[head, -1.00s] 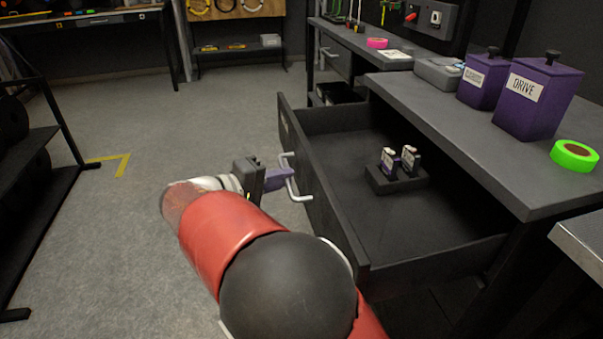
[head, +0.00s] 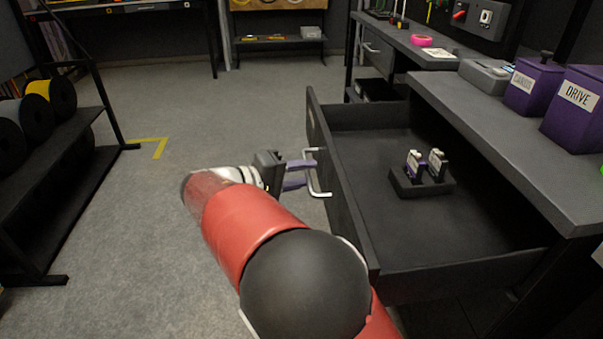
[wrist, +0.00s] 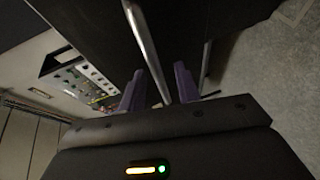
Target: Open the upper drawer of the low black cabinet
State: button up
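The low black cabinet (head: 490,140) stands at the right in the head view. Its upper drawer (head: 425,235) is pulled far out, and its dark inside shows. The drawer's pale bar handle (head: 322,193) is on its front panel, facing left. My gripper (head: 303,174) is at the handle, with its two purple fingers spread apart. In the wrist view the gripper (wrist: 160,90) is open, and the handle bar (wrist: 150,55) runs between the fingers with gaps beside it.
A small black holder (head: 422,187) with two small labelled items sits inside the drawer. Purple boxes (head: 533,90) stand on the cabinet top. A black rack with spools (head: 60,100) is at the left. The grey floor (head: 225,115) between is clear.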

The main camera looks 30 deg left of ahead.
jog(key=v, duration=0.8)
jog(key=shift+f, duration=0.1)
dwell(0.6)
